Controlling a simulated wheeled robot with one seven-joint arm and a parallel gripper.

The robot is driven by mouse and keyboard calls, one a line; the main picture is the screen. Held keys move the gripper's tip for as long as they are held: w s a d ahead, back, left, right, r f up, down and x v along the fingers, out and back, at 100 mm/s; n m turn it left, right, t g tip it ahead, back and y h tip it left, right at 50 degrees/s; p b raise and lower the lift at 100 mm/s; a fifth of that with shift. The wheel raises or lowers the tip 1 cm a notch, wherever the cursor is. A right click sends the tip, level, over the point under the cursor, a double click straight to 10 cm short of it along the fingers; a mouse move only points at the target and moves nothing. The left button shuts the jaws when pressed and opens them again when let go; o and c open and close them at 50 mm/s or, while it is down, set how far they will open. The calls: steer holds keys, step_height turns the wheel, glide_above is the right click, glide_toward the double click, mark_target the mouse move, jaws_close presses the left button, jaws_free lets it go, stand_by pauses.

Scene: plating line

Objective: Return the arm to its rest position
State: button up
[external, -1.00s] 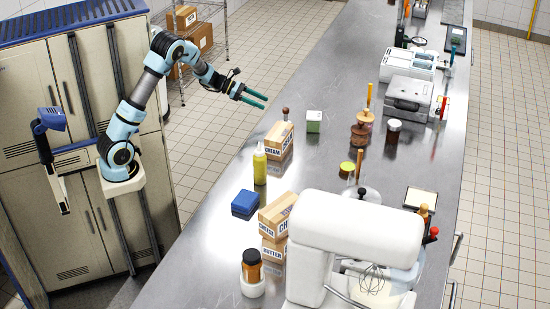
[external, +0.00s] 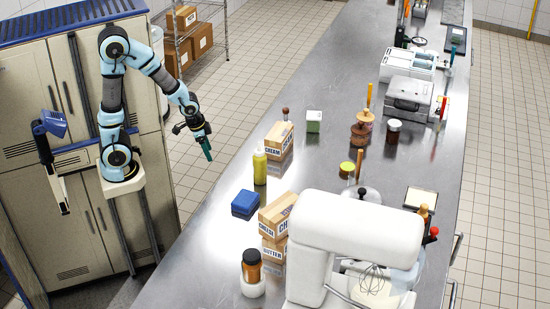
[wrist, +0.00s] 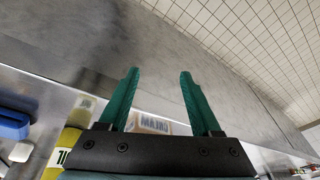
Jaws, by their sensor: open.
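My gripper (external: 207,150) hangs off the left side of the steel counter (external: 215,215) in the external view, over the tiled floor and pointing down. My arm is folded, with its elbow high near the lockers. In the wrist view, the two green fingers of my gripper (wrist: 160,100) stand apart with nothing between them. The gripper touches nothing in the external view.
A white mixer (external: 350,235) stands in front. Lockers (external: 60,120) are behind my arm. The floor between is clear.

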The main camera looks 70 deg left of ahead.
steer(key=shift+s+d+r+n+g+p, duration=0.2)
steer(key=shift+s+d+n, duration=0.15)
steer(key=shift+s, duration=0.3)
steer(key=shift+s+d+r+n+g+p, duration=0.1)
steer(key=shift+s+d+n+g+p, duration=0.25)
steer(key=shift+s, duration=0.35)
steer(key=shift+s+d+r+n+g+p, duration=0.15)
steer(key=shift+s+n, duration=0.25)
steer(key=shift+s, duration=0.25)
